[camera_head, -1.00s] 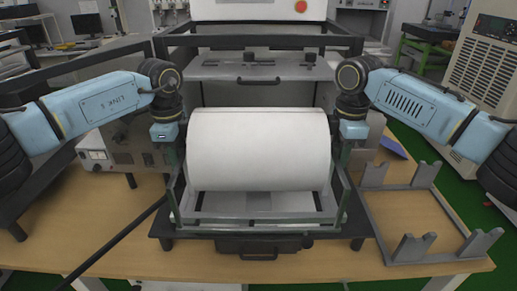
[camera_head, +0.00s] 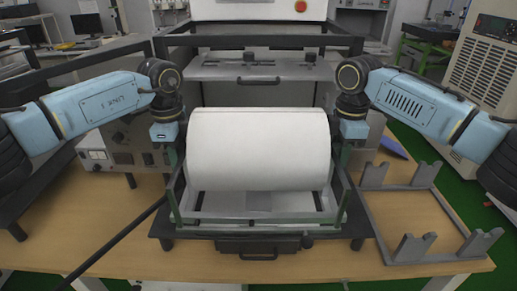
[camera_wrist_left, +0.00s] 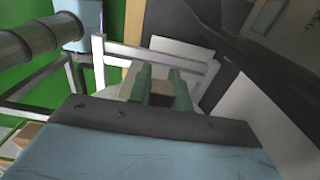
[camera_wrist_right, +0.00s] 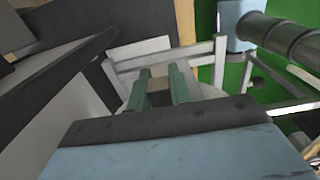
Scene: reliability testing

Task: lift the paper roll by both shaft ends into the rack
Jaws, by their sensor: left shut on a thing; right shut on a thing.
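The white paper roll (camera_head: 258,150) lies level across the machine in the head view, above its lower frame. My left gripper (camera_head: 170,150) is at the roll's left end and my right gripper (camera_head: 347,150) at its right end. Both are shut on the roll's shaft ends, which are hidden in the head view. The left wrist view shows its green fingers (camera_wrist_left: 160,88), and the right wrist view shows its green fingers (camera_wrist_right: 160,88). The grey rack (camera_head: 420,215) with upright notched posts stands empty on the table to the right of the machine.
The machine's dark frame (camera_head: 262,41) rises behind the roll, with a handled panel (camera_head: 258,68). Its lower tray (camera_head: 258,218) lies under the roll. A grey instrument box (camera_head: 95,150) stands on the left. A blue object (camera_head: 393,147) lies behind the rack.

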